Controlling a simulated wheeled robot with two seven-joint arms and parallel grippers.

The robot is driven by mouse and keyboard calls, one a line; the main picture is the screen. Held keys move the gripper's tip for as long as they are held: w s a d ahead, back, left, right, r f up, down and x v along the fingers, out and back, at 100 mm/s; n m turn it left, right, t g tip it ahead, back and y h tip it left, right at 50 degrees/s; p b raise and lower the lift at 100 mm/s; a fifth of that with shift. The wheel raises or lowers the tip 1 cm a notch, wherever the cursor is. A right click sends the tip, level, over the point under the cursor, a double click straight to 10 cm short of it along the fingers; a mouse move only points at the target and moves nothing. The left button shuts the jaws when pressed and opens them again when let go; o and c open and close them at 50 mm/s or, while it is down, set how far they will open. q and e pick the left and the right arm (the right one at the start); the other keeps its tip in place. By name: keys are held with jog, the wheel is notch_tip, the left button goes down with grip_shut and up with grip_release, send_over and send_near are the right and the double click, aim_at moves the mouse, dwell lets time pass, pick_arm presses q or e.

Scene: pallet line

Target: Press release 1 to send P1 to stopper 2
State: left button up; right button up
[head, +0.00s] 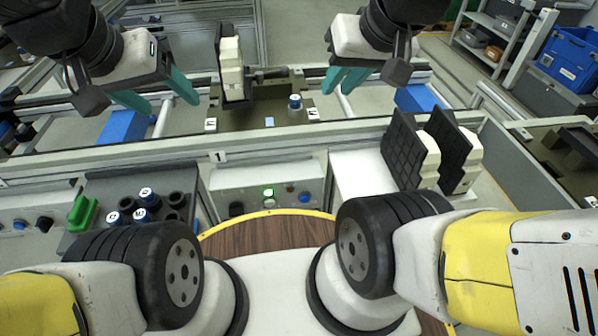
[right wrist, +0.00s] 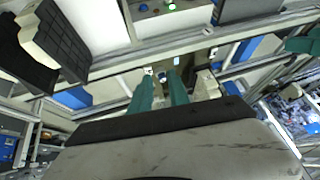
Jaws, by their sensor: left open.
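Which one is release 1 I cannot read. A dark olive pallet (head: 262,116) sits on the conveyor behind the box, bearing a black-and-white part (head: 232,65) and a blue-topped peg (head: 295,102); its name is unreadable. My left gripper (head: 155,98) is open and empty above the conveyor, left of the pallet. My right gripper (head: 348,80) is open and empty, above right of it.
Two black-and-white parts (head: 412,150) stand on a white surface at the right. The conveyor's near rail (head: 160,155) runs between grippers and box.

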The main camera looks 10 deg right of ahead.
grip_shut()
dwell(1.4)
